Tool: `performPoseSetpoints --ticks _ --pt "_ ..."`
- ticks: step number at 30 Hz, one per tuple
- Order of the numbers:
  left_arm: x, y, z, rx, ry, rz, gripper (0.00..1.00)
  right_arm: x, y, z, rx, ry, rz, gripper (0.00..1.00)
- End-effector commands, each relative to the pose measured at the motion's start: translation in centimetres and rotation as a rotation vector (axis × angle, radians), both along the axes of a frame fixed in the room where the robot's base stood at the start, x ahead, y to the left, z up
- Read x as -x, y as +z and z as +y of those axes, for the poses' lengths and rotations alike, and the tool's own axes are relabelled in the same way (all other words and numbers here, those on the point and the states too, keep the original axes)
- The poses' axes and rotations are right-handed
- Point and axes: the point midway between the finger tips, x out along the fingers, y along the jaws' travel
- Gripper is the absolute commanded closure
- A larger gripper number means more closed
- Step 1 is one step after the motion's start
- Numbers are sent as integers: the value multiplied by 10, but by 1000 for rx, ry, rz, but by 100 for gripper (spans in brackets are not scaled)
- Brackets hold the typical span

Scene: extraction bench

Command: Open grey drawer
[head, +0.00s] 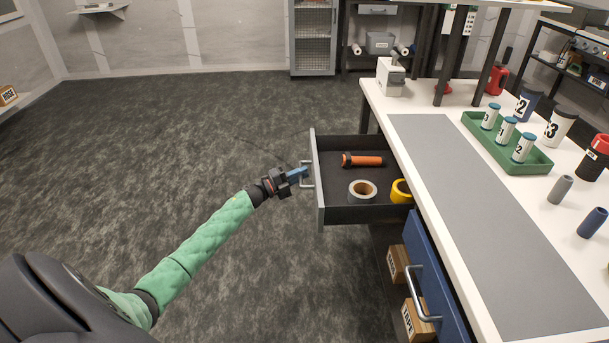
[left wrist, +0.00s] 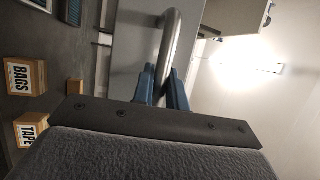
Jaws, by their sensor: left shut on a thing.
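The grey drawer (head: 316,185) is pulled well out from under the white bench in the head view. Inside it lie an orange-and-black flashlight (head: 362,159), a grey tape roll (head: 362,190) and a yellow tape roll (head: 401,190), partly hidden by the bench edge. My left gripper (head: 303,173) is at the drawer front, its blue fingers shut on the metal handle (head: 307,184). In the left wrist view the handle bar (left wrist: 169,50) passes between the blue fingers (left wrist: 162,88). My right gripper is in neither view.
A closed blue drawer (head: 433,272) with a metal handle is nearer along the bench. Boxes (head: 416,320) stand below. A green tray (head: 506,143) with white bottles, cups and cylinders stand on the bench top. The carpet left of the drawer is clear.

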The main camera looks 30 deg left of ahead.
Motion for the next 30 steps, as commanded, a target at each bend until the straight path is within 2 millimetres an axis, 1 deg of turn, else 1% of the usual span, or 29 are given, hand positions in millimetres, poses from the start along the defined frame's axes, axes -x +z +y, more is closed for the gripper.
performPoseSetpoints --ticks 7,8,10,11,19,22,26,30 --pt "0 -1 0 0 1 2 100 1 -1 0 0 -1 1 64" --pt "0 -1 0 0 1 2 82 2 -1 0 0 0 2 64" --pt "0 -1 0 0 1 2 68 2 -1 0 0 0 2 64" --pt "0 -1 0 0 1 2 64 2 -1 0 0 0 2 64" --pt "0 -1 0 1 0 1 64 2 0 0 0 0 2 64" --pt "4 -2 2 0 1 1 64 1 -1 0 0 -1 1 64" --pt "16 -6 10 0 1 2 64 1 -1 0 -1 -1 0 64" --pt "33 -10 22 0 1 4 64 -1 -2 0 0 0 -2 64"
